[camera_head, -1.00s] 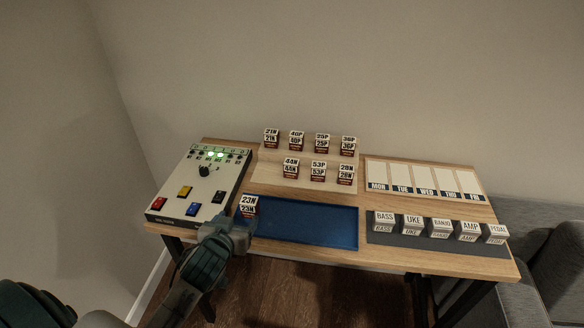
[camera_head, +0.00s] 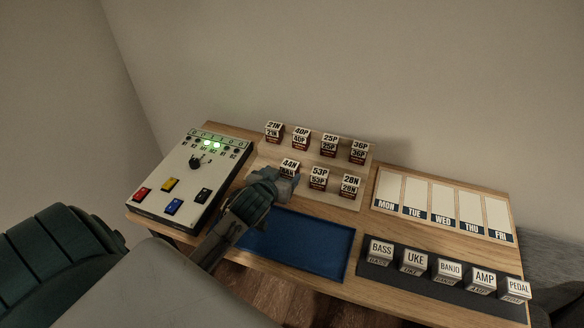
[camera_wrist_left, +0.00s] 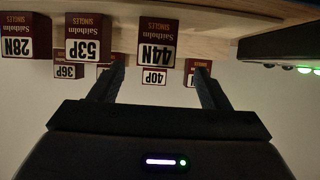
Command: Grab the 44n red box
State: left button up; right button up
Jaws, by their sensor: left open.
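The 44N box (camera_head: 289,164) stands in the front row of the stepped rack, at its left end. It has a white label and a dark red body; in the left wrist view the 44N box (camera_wrist_left: 157,44) appears upside down. My left gripper (camera_head: 285,184) is just in front of it, partly hiding its lower part. In the left wrist view, my open left gripper (camera_wrist_left: 158,70) has one finger on each side of the box's line, with nothing clearly held. I cannot tell whether the fingers touch the box. My right gripper is not in view.
The 53P box (camera_head: 319,178) and 28N box (camera_head: 350,186) stand to its right; several similar boxes stand behind. A blue tray (camera_head: 310,245) lies in front, looking empty. A control panel (camera_head: 189,178) is at left, labelled blocks (camera_head: 414,262) at right.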

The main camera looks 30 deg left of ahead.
aim_at(288, 170)
pick_arm(q)
jog(key=shift+w+a+f, duration=0.1)
jog(key=shift+w+f, duration=0.1)
jog(key=shift+w, duration=0.25)
jog(key=shift+w+f, duration=0.15)
jog(key=shift+w, duration=0.2)
jog(key=p+x, duration=0.1)
jog(key=x, duration=0.3)
jog(key=shift+w+p, duration=0.2)
jog(key=shift+p, duration=0.15)
jog(key=shift+w+f, duration=0.2)
jog(key=shift+w, duration=0.15)
jog(key=c, duration=1)
jog(key=shift+c, duration=0.8)
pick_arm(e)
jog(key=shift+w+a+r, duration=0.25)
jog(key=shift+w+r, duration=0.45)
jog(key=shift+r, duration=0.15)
pick_arm(q)
jog(key=shift+r, duration=0.1)
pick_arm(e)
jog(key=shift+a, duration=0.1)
